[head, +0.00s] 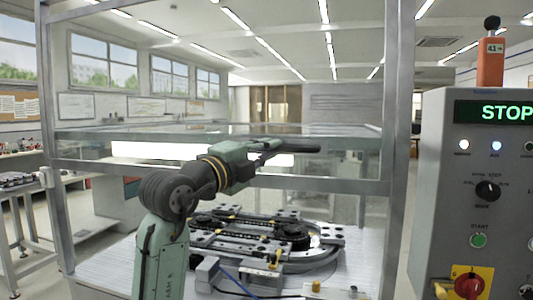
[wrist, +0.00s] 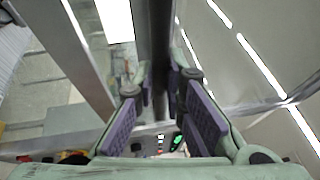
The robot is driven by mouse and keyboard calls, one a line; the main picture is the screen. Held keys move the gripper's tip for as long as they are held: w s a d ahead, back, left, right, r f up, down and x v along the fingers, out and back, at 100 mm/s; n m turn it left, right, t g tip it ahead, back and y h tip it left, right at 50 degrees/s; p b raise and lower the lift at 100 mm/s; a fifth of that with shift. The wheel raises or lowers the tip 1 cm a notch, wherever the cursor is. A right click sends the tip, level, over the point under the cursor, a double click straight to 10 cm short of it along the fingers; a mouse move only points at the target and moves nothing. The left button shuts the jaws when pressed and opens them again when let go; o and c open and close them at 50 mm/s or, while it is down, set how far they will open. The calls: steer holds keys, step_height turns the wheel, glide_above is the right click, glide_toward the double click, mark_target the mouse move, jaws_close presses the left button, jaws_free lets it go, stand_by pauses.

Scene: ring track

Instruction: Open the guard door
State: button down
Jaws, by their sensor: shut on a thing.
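The guard door (head: 340,131) is a clear panel with grey rails in the metal guard frame (head: 398,110). Its panel appears tilted, with its surface seen at a shallow angle; how far it stands open I cannot tell. A dark bar handle (head: 306,149) lies across the front of it. My gripper (head: 268,151) is shut on this handle, reaching up from the lower left. In the wrist view, the handle (wrist: 161,40) runs between the purple finger pads of my gripper (wrist: 160,88). The pads partly hide the handle.
A ring track (head: 285,235) with several carriers lies on a pale table (head: 105,270) below the door. A control panel (head: 440,190) stands at the right, its display (head: 506,112) reading STOP. A frame post is close to it. A workbench (head: 15,190) is at the far left.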

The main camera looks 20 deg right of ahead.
steer(key=c, duration=1.7)
jaws_free()
steer(key=shift+o, duration=0.2)
steer(key=shift+a, duration=0.1)
steer(key=v, duration=1.2)
